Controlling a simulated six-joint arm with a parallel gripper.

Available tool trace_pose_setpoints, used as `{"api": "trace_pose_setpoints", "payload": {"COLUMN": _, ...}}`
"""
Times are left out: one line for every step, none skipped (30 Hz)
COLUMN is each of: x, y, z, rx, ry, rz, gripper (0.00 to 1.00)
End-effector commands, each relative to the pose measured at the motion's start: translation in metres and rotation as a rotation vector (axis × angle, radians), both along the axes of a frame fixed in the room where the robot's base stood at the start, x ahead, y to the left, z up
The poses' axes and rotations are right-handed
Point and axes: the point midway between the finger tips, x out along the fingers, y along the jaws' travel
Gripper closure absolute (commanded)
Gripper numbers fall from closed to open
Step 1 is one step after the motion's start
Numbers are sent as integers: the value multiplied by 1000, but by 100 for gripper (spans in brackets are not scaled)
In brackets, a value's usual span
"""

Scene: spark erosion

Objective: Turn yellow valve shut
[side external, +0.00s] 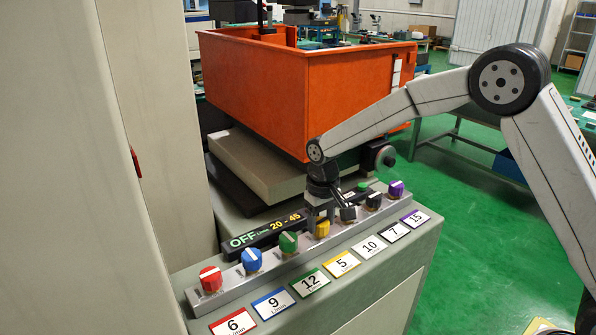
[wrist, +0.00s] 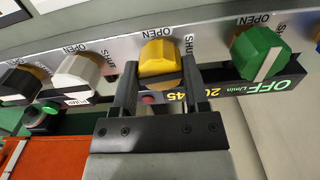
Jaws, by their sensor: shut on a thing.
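The yellow valve (side external: 322,229) is a faceted knob in the middle of a row on a grey rail, above the yellow-edged card marked 5 (side external: 341,264). In the wrist view the yellow valve (wrist: 160,58) sits between the two dark fingers of my gripper (wrist: 161,72), one on each side, and the gripper is shut on it.
A display (side external: 265,231) reads OFF and 20-45. An orange tank (side external: 260,95) rises behind.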

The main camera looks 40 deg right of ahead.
Motion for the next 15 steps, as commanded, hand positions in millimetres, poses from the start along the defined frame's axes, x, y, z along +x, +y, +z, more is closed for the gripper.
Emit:
{"api": "trace_pose_setpoints", "payload": {"x": 0, "y": 0, "z": 0, "rx": 0, "ry": -2, "rz": -25, "gripper": 100}}
{"api": "trace_pose_setpoints", "payload": {"x": 0, "y": 0, "z": 0, "rx": 0, "ry": -2, "rz": -41, "gripper": 100}}
{"api": "trace_pose_setpoints", "payload": {"x": 0, "y": 0, "z": 0, "rx": 0, "ry": -2, "rz": -59, "gripper": 100}}
{"api": "trace_pose_setpoints", "payload": {"x": 0, "y": 0, "z": 0, "rx": 0, "ry": -2, "rz": -72, "gripper": 100}}
{"api": "trace_pose_setpoints", "payload": {"x": 0, "y": 0, "z": 0, "rx": 0, "ry": -2, "rz": -82, "gripper": 100}}
{"api": "trace_pose_setpoints", "payload": {"x": 0, "y": 0, "z": 0, "rx": 0, "ry": -2, "rz": -95, "gripper": 100}}
{"api": "trace_pose_setpoints", "payload": {"x": 0, "y": 0, "z": 0, "rx": 0, "ry": -2, "rz": -102, "gripper": 100}}
{"api": "trace_pose_setpoints", "payload": {"x": 0, "y": 0, "z": 0, "rx": 0, "ry": -2, "rz": -108, "gripper": 100}}
{"api": "trace_pose_setpoints", "payload": {"x": 0, "y": 0, "z": 0, "rx": 0, "ry": -2, "rz": -116, "gripper": 100}}
{"api": "trace_pose_setpoints", "payload": {"x": 0, "y": 0, "z": 0, "rx": 0, "ry": -2, "rz": -120, "gripper": 100}}
{"api": "trace_pose_setpoints", "payload": {"x": 0, "y": 0, "z": 0, "rx": 0, "ry": -2, "rz": -124, "gripper": 100}}
{"api": "trace_pose_setpoints", "payload": {"x": 0, "y": 0, "z": 0, "rx": 0, "ry": -2, "rz": -127, "gripper": 100}}
{"api": "trace_pose_setpoints", "payload": {"x": 0, "y": 0, "z": 0, "rx": 0, "ry": -2, "rz": -129, "gripper": 100}}
{"api": "trace_pose_setpoints", "payload": {"x": 0, "y": 0, "z": 0, "rx": 0, "ry": -2, "rz": -130, "gripper": 100}}
{"api": "trace_pose_setpoints", "payload": {"x": 0, "y": 0, "z": 0, "rx": 0, "ry": -1, "rz": -130, "gripper": 100}}
